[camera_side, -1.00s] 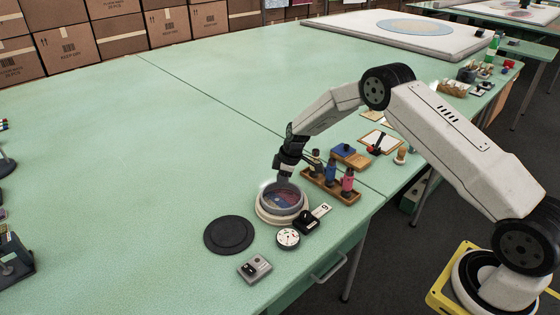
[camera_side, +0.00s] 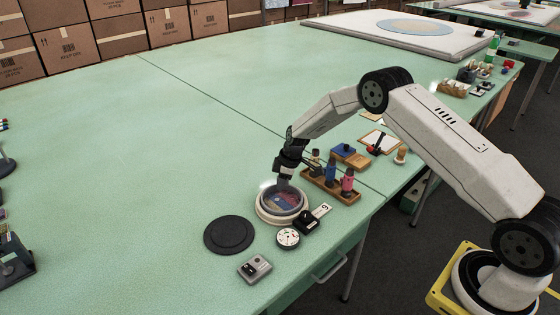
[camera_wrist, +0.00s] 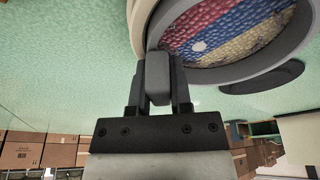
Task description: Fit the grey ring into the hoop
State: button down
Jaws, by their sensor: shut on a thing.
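My gripper (camera_side: 283,182) is shut on the rim of the grey ring (camera_side: 285,213) at its far side in the side view. The ring sits over the cream hoop (camera_side: 281,221), looking nearly level and roughly centred. Red, blue and yellow tufted cloth shows inside it. In the wrist view my gripper (camera_wrist: 158,82) hides part of the rim. There the grey ring (camera_wrist: 245,72) curves around the cloth, and the cream hoop (camera_wrist: 143,22) shows at the left. I cannot tell how deep the ring sits in the hoop.
A black disc (camera_side: 230,235) lies left of the hoop. A round white dial (camera_side: 288,238), a black tag with a white number strip (camera_side: 308,221) and a grey box (camera_side: 255,268) are near the front. A wooden rack of spools (camera_side: 330,185) stands close on the right.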

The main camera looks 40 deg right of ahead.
jog(key=shift+c, duration=2.3)
grip_release()
jog(key=shift+f, duration=0.1)
jog(key=shift+v, duration=3.95)
jog(key=shift+s+a+r, duration=0.15)
jog(key=shift+s+r, duration=0.05)
jog(key=shift+r, duration=0.05)
jog(key=s+a+r+m, duration=0.2)
jog(key=s+r+m, duration=0.1)
jog(key=s, duration=0.6)
jog(key=s+a+r+m+h, duration=0.1)
jog(key=s+a+r+m, duration=0.2)
jog(key=s, duration=0.7)
jog(key=s+a+r+m+h, duration=0.1)
jog(key=s+a+r+m, duration=0.1)
jog(key=s, duration=0.7)
jog(key=shift+s+a+r+m, duration=0.35)
jog(key=shift+r+m, duration=0.15)
jog(key=shift+r, duration=0.35)
